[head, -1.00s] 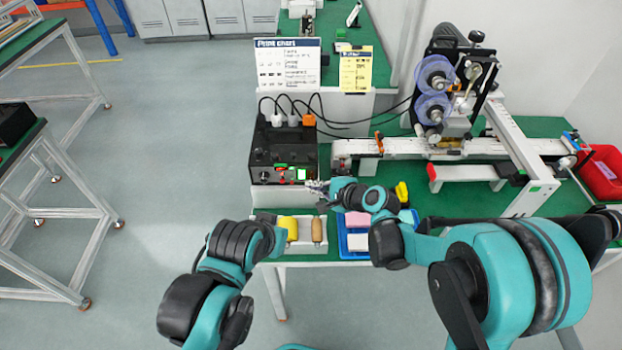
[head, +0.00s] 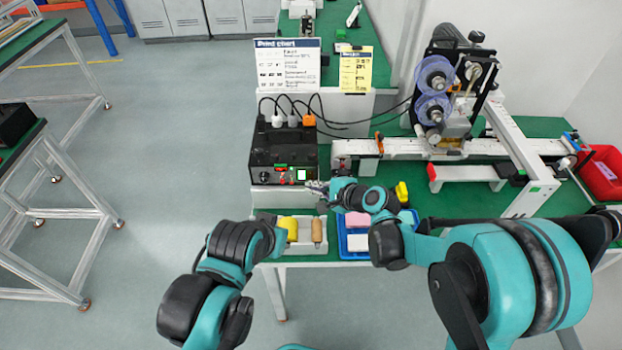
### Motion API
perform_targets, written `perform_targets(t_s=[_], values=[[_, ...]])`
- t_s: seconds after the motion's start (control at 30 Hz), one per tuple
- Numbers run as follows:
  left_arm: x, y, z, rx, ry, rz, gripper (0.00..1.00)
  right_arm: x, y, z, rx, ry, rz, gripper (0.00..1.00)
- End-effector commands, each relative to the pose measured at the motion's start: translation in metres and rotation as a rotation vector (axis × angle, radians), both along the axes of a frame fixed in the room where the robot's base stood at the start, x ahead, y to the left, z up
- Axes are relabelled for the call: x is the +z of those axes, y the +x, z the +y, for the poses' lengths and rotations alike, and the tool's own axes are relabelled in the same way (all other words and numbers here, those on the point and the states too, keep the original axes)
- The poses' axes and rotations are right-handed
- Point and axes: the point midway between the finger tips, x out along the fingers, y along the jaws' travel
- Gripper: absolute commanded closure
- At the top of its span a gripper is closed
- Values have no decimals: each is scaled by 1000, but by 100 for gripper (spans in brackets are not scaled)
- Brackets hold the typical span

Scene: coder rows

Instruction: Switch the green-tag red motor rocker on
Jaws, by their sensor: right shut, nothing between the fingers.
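The black control box (head: 270,158) stands on the bench left of the conveyor. Its front panel carries a green tag (head: 281,165), with small red controls (head: 284,177) below it. Which way the red rocker is tipped is too small to tell. A bright white square (head: 301,175) shows at the right of the panel. My right gripper (head: 315,186) is shut and empty, close to the panel's lower right corner; I cannot tell whether it touches. My left arm ends near the parts tray, and its gripper does not show.
White and orange plugs (head: 308,120) with black cables sit on top of the box. A print chart (head: 287,66) and a yellow card (head: 356,69) stand behind. A blue tray (head: 345,243) and a tray with a yellow item (head: 289,226) lie in front. The labelling machine (head: 452,100) stands at right.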

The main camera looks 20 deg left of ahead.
Motion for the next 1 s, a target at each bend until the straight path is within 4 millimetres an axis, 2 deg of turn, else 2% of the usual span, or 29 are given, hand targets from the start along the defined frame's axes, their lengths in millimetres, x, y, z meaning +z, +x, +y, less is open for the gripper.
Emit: perform_targets(t_s=[1.0], values=[[-4,0,0,0,0,0,100,-2,10,3,0,0,0,100]])
